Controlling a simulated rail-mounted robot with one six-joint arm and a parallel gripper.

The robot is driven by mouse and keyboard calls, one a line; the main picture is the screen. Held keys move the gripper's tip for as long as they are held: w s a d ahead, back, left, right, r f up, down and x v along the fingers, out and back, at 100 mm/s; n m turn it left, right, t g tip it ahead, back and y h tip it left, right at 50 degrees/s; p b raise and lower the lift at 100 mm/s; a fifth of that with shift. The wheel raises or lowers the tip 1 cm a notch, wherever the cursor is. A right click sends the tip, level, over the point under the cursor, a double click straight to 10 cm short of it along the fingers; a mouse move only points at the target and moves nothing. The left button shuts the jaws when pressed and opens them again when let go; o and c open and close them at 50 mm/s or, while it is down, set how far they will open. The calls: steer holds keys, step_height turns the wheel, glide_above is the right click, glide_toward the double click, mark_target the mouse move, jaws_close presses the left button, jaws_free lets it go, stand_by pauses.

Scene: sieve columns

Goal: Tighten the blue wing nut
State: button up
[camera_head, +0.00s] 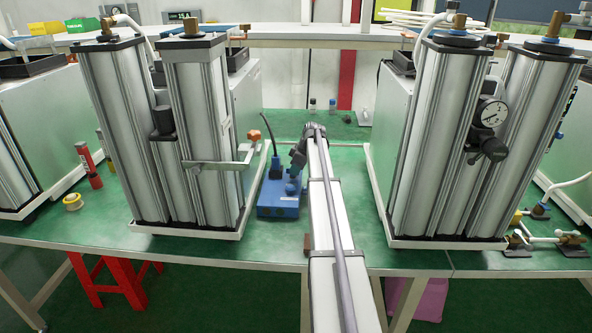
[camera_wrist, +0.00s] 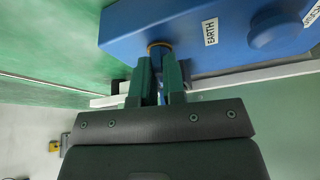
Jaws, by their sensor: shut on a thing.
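The blue box (camera_wrist: 130,30) fills the top of the wrist view, with a white EARTH label and a large round blue knob (camera_wrist: 275,30) on its face. In the head view the blue box (camera_head: 270,207) sits on the green bench, left of my arm. My gripper (camera_wrist: 162,68) has its two green fingers closed at the box's lower edge, around a small blue part with a brass-coloured ring. This looks like the blue wing nut (camera_wrist: 160,50), mostly hidden by the fingers. In the head view my arm hides the fingertips.
Tall silver column units on white trays stand on both sides, the left one (camera_head: 197,130) close to the box and the right one (camera_head: 430,140) beyond my arm. A bracket with an orange-brown knob (camera_head: 253,136) juts toward the box. Small bottles (camera_head: 332,106) stand at the back.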

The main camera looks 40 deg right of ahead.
jaws_close()
steer(key=m, duration=0.1)
steer(key=m+h, duration=0.1)
steer(key=shift+s+a+m+t, duration=0.15)
steer(key=shift+a+m+t, duration=0.05)
steer(key=shift+m+t, duration=0.2)
steer(key=m, duration=0.1)
steer(key=m+h, duration=0.1)
steer(key=m, duration=0.2)
steer(key=shift+a+m+h, duration=0.25)
steer(key=shift+m+h, duration=0.05)
steer(key=shift+h, duration=0.1)
steer(key=m, duration=0.1)
steer(key=m+h, duration=0.1)
steer(key=m, duration=0.1)
steer(key=shift+a+m, duration=0.2)
steer(key=shift+m, duration=0.1)
steer(key=shift+a+m+g+h, duration=0.15)
steer(key=shift+m+g+h, duration=0.45)
steer(key=shift+m, duration=1.2)
steer(key=o, duration=0.7)
jaws_free()
steer(key=shift+w, duration=0.2)
steer(key=shift+c, duration=0.2)
